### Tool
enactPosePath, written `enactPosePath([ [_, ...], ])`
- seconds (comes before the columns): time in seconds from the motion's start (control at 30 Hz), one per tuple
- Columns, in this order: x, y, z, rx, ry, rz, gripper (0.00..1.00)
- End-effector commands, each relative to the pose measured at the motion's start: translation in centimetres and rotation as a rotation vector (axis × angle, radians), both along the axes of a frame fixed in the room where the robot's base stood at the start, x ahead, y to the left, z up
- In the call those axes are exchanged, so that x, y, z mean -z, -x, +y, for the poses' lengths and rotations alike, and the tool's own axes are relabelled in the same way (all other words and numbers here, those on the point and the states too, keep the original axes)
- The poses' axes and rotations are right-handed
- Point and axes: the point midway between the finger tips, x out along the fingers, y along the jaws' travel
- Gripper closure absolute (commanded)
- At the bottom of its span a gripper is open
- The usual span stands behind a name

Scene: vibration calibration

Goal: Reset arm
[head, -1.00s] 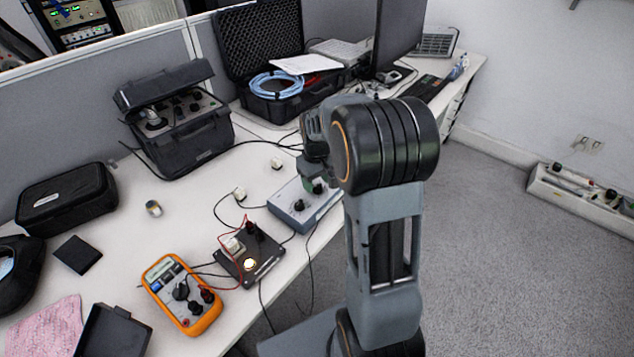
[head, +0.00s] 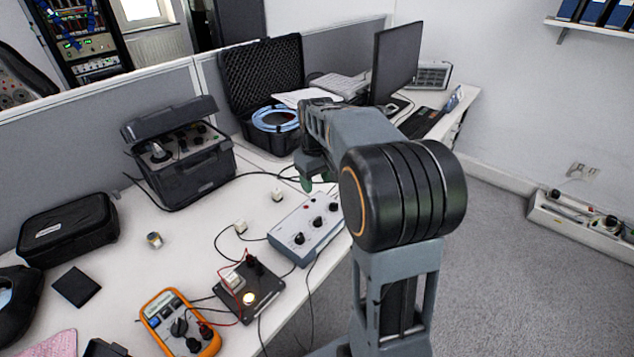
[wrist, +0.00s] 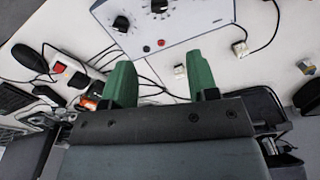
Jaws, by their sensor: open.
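My arm stands at the right of the desk in the head view, with its forearm reaching away over the desk. My gripper (head: 312,182) hangs at the forearm's far end, above the desk behind the grey control box (head: 308,226). In the wrist view my gripper (wrist: 161,78) shows two green fingers spread apart with nothing between them. The control box (wrist: 180,18), with black knobs, is at the top of that view, apart from the fingers.
An orange multimeter (head: 180,322) and a black board (head: 248,290) with a lit lamp lie at the desk's front. An open black instrument case (head: 185,165), a foam-lined case (head: 262,75) and a monitor (head: 396,60) stand behind. A power strip (wrist: 80,72) and cables lie below the gripper.

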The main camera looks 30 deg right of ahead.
Motion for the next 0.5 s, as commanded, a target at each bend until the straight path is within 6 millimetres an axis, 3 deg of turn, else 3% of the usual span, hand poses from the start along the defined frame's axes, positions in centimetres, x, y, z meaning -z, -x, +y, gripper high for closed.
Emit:
enactPosePath([
  [0.43,0.0,-0.1,0.0,0.024,0.002,-0.008,0.46],
  [0.5,1.1,0.0,0.0,0.078,0.002,-0.015,0.46],
])
